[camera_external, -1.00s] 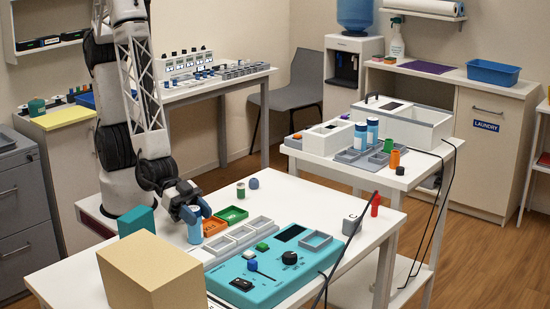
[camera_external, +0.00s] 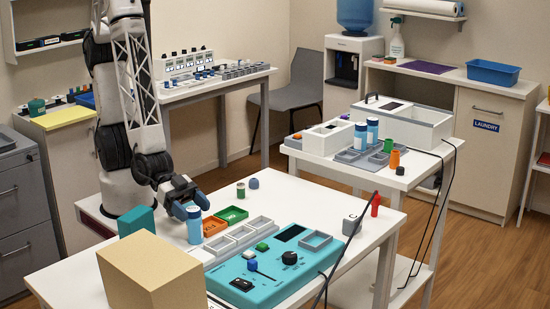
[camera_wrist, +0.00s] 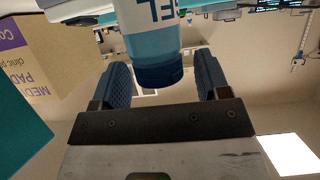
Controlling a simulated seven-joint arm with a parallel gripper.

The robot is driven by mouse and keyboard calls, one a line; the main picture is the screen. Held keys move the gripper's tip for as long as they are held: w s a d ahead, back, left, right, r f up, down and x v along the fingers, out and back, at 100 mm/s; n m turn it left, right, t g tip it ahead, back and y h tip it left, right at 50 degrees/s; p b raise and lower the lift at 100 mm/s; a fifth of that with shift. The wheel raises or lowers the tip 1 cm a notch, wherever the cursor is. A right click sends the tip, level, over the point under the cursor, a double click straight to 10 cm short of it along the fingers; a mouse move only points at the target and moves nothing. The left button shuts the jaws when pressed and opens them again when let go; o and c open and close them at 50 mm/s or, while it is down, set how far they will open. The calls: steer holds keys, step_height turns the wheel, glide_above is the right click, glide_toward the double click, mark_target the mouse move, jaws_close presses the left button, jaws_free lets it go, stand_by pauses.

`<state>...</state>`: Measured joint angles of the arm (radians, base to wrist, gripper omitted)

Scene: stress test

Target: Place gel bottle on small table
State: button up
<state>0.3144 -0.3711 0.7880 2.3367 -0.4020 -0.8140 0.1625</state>
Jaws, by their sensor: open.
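The gel bottle (camera_external: 194,228) has a blue cap and a white label. It stands upright on the white front table (camera_external: 330,193), left of the coloured trays. In the wrist view the bottle (camera_wrist: 160,45) shows upside down, with "EL" readable on its label. In the wrist view the cap appears between my gripper's two fingers (camera_wrist: 163,78), with a gap on both sides. I cannot tell whether the fingertips reach past it. Another white table (camera_external: 437,162) stands behind to the right.
Orange (camera_external: 215,226) and green (camera_external: 233,214) trays and a teal device (camera_external: 270,272) are right of the bottle. A cardboard box (camera_external: 150,275) and a teal box (camera_external: 136,221) stand left. Two similar blue-capped bottles (camera_external: 372,130) stand on the right table.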

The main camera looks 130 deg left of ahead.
steer(key=v, duration=1)
steer(key=shift+w+r, duration=0.1)
stand_by(0.6)
step_height(320, 180, up, 9)
steer(key=a+g+h, duration=0.2)
steer(key=g, duration=0.4)
steer(key=s+a+r+g+y, duration=0.1)
steer(key=s+a+r+g, duration=0.4)
steer(key=s+a+r, duration=0.3)
step_height(320, 180, up, 3)
steer(key=shift+s+y, duration=0.4)
steer(key=shift+s, duration=0.65)
steer(key=shift+o, duration=0.6)
